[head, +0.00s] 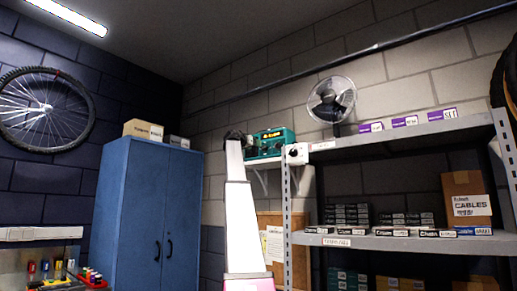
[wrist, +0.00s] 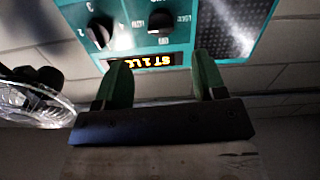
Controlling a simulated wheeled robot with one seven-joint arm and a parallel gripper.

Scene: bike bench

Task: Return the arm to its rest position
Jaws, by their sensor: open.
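My gripper (wrist: 160,74) is open in the wrist view, with its two green-tinted fingers apart and nothing between them. Beyond the fingertips is a teal radio (wrist: 165,30) with black knobs and a lit amber display, seen upside down. I cannot tell whether the fingertips touch it. In the head view the radio (head: 270,143) sits on a small wall shelf, just right of the top of my raised white arm. The gripper's fingers are not clear in the head view.
A blue cabinet (head: 146,212) stands left of my arm. A bicycle wheel (head: 45,109) hangs at far left.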

